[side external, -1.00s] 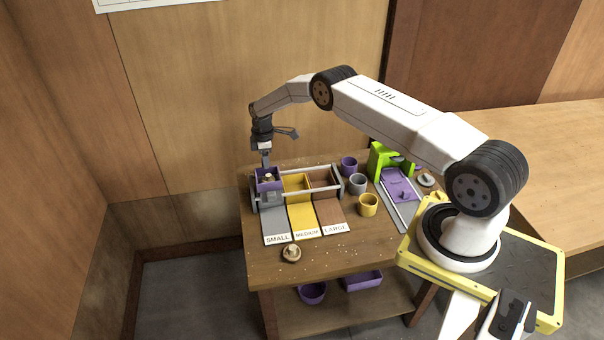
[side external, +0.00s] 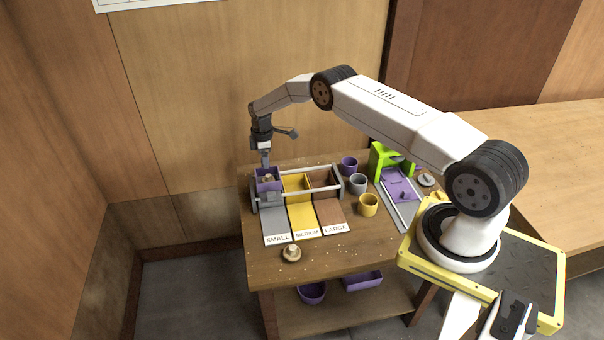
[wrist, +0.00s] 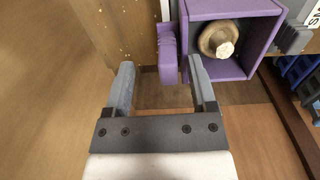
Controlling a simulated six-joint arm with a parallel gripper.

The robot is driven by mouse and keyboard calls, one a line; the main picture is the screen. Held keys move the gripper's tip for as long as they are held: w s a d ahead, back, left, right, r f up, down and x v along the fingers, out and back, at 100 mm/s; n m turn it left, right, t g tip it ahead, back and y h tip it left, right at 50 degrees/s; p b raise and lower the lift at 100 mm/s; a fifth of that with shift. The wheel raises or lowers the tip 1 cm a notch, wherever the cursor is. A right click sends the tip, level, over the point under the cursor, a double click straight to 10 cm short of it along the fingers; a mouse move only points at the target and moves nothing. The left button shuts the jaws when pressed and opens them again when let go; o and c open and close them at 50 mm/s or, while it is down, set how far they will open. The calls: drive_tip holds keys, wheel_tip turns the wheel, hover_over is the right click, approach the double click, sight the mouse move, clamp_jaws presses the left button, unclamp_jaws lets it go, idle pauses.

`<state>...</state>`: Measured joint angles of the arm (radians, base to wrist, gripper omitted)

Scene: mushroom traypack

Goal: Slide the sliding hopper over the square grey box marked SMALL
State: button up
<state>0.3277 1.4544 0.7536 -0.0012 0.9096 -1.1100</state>
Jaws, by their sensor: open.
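The sliding hopper (side external: 263,183) is a purple open-topped box at the left end of the rail, above the grey SMALL section (side external: 273,215). In the wrist view the hopper (wrist: 262,48) holds a mushroom (wrist: 218,40). Its purple handle (wrist: 168,55) stands beside its wall. My gripper (wrist: 161,68) is open, with the handle between the fingertips in the picture, nearer the right finger. I cannot tell whether they touch. In the side view my gripper (side external: 266,160) points down at the hopper's back. The grey box itself is mostly hidden under the hopper.
The yellow MEDIUM section (side external: 302,217) and brown LARGE section (side external: 330,212) lie to the right. A loose mushroom (side external: 291,253) lies at the table's front.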

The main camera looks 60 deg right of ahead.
drive_tip(key=shift+s+a+r, duration=0.1)
drive_tip(key=shift+s+r, duration=0.1)
drive_tip(key=shift+r, duration=0.55)
drive_tip(key=shift+s+a+r, duration=0.1)
drive_tip(key=shift+s+r, duration=0.1)
drive_tip(key=shift+r, duration=0.55)
drive_tip(key=shift+r, duration=0.1)
drive_tip(key=shift+a+r, duration=0.35)
drive_tip(key=shift+r, duration=0.15)
drive_tip(key=s+a+r+m+t, duration=0.1)
drive_tip(key=s+a+r+m, duration=0.1)
drive_tip(key=s+a+r, duration=0.4)
drive_tip(key=s+a+r+m, duration=0.3)
drive_tip(key=a+r, duration=0.2)
drive_tip(key=r, duration=0.3)
drive_tip(key=s+a+r+m, duration=0.2)
drive_tip(key=s+a, duration=0.2)
drive_tip(key=s, duration=0.6)
drive_tip(key=s+a+r+m+t, duration=0.1)
drive_tip(key=s+a+r+m, duration=0.1)
drive_tip(key=s, duration=0.8)
drive_tip(key=shift+s+a, duration=0.15)
drive_tip(key=shift+a, duration=0.7)
